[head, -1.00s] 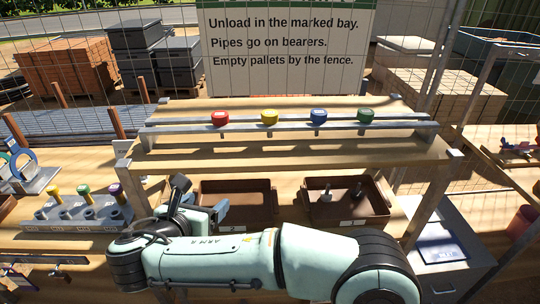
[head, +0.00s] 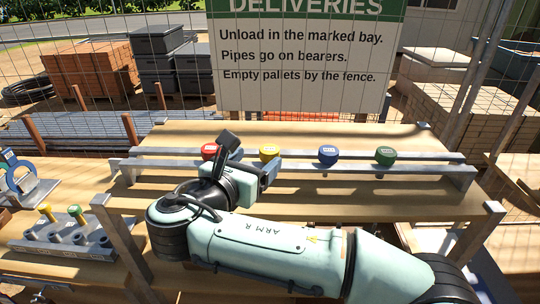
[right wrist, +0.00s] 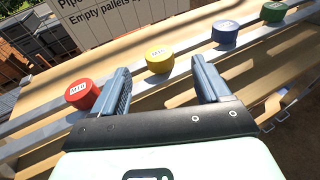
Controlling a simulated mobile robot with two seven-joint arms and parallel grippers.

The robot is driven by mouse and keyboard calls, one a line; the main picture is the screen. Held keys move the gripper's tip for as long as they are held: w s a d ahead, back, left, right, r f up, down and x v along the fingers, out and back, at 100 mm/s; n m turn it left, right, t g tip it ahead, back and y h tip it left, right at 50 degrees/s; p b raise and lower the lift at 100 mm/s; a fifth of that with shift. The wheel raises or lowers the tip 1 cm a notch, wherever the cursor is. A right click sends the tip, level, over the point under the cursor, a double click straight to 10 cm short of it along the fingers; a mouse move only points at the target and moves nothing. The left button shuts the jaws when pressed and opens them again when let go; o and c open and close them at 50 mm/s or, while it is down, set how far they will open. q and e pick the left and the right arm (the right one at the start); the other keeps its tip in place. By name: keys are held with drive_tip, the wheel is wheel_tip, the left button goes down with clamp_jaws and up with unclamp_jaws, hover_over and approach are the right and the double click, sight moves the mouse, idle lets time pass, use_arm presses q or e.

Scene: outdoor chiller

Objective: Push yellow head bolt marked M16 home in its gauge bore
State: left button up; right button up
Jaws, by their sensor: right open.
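A yellow-head bolt (head: 269,152) hangs in the slotted rail on the raised shelf, between a red-head bolt (head: 209,151) and a blue-head bolt (head: 328,154). The right wrist view shows its yellow head (right wrist: 159,61) with a dark printed label too small to read surely. My right gripper (head: 248,156) is open and empty at the rail. In its wrist view the fingers (right wrist: 162,75) stand either side of the yellow head; contact cannot be told. Another yellow-head bolt (head: 46,208) stands in the grey gauge block (head: 62,243) at lower left. My left gripper is out of view.
A green-head bolt (head: 385,156) hangs at the rail's right. A second green-head bolt (head: 76,212) stands in the gauge block. A shelf post (head: 124,238) rises between the block and my right arm. A wire fence and sign (head: 300,60) stand behind.

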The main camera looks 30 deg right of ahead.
sight(267, 152)
drive_tip(key=x, duration=0.3)
drive_tip(key=shift+w+d, duration=0.1)
drive_tip(key=x, duration=0.5)
drive_tip(key=shift+w+f, duration=0.15)
drive_tip(key=shift+f, duration=0.2)
drive_tip(key=c, duration=1.1)
